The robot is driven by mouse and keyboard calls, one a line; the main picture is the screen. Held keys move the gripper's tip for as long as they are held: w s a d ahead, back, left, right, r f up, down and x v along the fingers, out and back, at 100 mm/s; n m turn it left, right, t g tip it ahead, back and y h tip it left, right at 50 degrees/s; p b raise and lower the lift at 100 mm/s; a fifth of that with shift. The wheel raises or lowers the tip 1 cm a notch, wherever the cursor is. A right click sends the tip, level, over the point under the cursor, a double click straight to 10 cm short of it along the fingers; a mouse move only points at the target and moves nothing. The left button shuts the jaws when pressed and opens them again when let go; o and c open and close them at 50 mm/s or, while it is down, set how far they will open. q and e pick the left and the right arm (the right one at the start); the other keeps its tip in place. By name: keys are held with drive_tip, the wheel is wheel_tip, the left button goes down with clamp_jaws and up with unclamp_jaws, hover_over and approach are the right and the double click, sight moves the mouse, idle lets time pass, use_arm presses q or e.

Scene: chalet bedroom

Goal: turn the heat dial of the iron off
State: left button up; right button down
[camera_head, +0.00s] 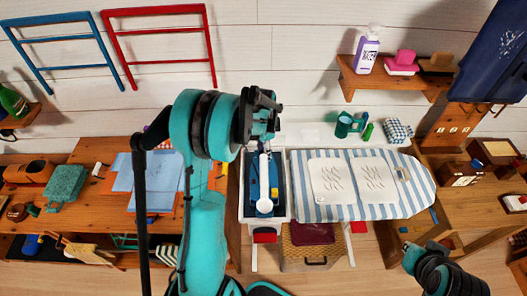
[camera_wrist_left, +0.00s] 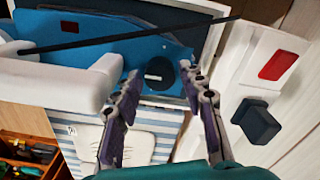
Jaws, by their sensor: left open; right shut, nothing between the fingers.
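The blue iron with a white handle (camera_head: 275,187) lies in a white-rimmed tray (camera_head: 241,200) at the left end of the ironing board. In the left wrist view the iron (camera_wrist_left: 110,72) fills the upper middle, with a round black dial (camera_wrist_left: 159,77) on its blue body. My left gripper (camera_wrist_left: 163,70) is open, its two fingertips on either side of the dial; contact cannot be told. In the head view my left wrist hides part of the iron. My right gripper (camera_head: 413,250) is shut and empty at the lower right, away from the iron.
A striped ironing board (camera_head: 410,205) with printed white sheets extends right of the tray. The left wrist view shows a white panel (camera_wrist_left: 240,85) with a red rectangle (camera_wrist_left: 278,65) and a dark block (camera_wrist_left: 255,121). A black rod (camera_wrist_left: 130,35) crosses above the iron.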

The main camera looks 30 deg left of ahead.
use_arm(q)
drive_tip(key=c, duration=0.9)
drive_tip(key=shift+o, duration=0.2)
